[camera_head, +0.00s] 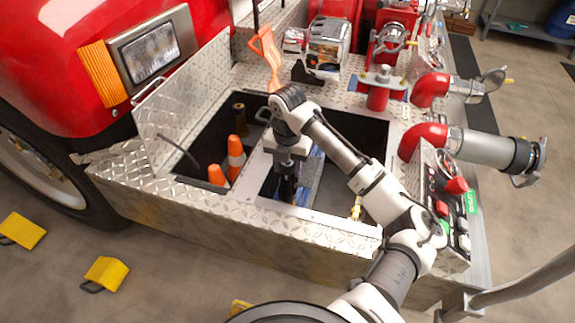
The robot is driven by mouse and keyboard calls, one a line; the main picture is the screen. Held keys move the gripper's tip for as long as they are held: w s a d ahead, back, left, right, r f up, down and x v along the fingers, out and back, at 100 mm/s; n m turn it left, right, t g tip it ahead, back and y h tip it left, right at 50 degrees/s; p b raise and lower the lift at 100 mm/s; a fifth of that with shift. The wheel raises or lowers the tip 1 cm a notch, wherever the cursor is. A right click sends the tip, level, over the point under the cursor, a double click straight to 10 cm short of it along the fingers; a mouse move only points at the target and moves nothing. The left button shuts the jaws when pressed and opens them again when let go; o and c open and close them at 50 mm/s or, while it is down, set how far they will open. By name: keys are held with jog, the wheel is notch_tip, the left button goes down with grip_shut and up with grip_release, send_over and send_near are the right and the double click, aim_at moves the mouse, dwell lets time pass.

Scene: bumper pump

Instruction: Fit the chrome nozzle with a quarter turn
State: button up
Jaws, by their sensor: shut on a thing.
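My gripper (287,190) points down into the open bumper compartment, beside the pale divider. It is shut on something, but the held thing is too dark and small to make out. I cannot clearly pick out the chrome nozzle; it may be hidden in or below my gripper. Two red elbow outlets stand on the right of the bumper. The far elbow (431,89) has a short metal fitting (466,91). The near elbow (424,139) carries a longer grey metal pipe (486,149) with a dark end.
A brass fitting (357,209) lies in the right bay. The raised tread-plate lid (186,97) stands at left. A control panel (449,205) is at right. Yellow chocks (106,272) lie on the floor.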

jog(key=shift+f+b, duration=1)
jog(key=shift+f, duration=0.6)
dwell(1.6)
jog(key=m+p, duration=0.2)
jog(key=m, duration=0.1)
jog(key=shift+r, duration=0.2)
jog(key=shift+f+m+p, duration=0.2)
jog(key=shift+m+p, duration=0.15)
jog(key=shift+m, duration=0.75)
jog(key=shift+r+m+p, duration=0.15)
jog(key=shift+m+p, duration=0.25)
jog(key=m+p, duration=0.1)
jog(key=m, duration=0.1)
jog(key=shift+r+m+p, duration=0.1)
jog(key=shift+m+p, duration=0.2)
jog(key=shift+f+m, duration=0.2)
jog(key=shift+m, duration=0.7)
jog(key=shift+p, duration=0.3)
